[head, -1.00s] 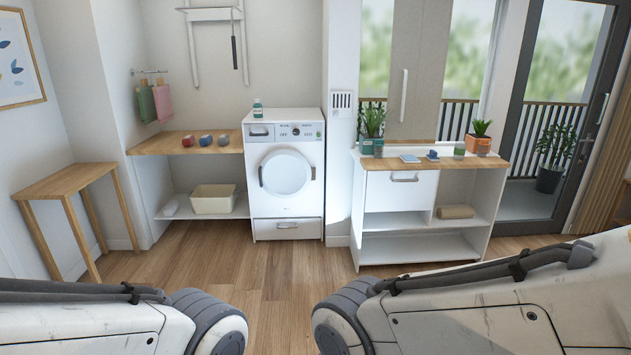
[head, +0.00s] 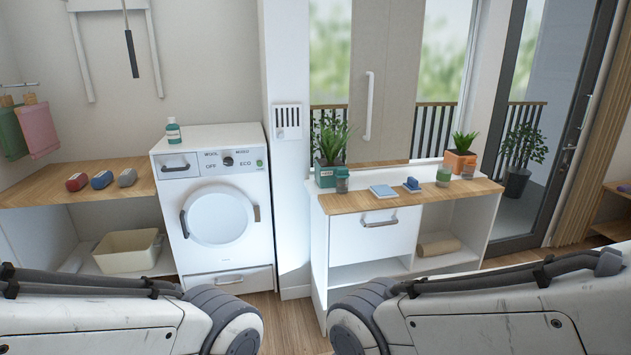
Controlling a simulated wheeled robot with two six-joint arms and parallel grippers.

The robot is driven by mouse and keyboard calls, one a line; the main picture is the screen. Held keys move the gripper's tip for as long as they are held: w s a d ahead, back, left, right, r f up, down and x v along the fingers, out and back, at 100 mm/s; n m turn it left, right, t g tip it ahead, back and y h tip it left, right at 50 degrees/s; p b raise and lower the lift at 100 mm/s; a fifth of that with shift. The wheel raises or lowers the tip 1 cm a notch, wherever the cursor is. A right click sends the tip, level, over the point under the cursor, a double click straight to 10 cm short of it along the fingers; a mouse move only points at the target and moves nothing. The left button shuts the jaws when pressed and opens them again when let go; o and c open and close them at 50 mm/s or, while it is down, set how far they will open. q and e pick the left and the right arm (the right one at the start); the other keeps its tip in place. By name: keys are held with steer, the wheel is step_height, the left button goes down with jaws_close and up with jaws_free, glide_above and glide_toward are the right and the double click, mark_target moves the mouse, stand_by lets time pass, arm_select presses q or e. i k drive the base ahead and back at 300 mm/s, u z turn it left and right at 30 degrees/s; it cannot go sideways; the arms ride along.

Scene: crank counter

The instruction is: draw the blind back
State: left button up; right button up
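The blind is a beige panel (head: 397,70) hanging in front of the window at the back right. It covers the middle of the window, with glass showing on both sides. A white vertical bar handle (head: 369,106) is on its left part. The panel's lower edge is just behind the counter top. Both of my arms show at the bottom of the head view, well short of the blind. Neither gripper is in the picture.
A white counter with a wooden top (head: 406,196) stands below the blind, carrying potted plants (head: 330,140), a sponge-like blue item (head: 412,184) and small cups. A washing machine (head: 215,225) stands left of it. A glass door (head: 535,130) is at the right.

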mark_target(386, 37)
steer(key=i, duration=1.9)
steer(key=u, duration=0.05)
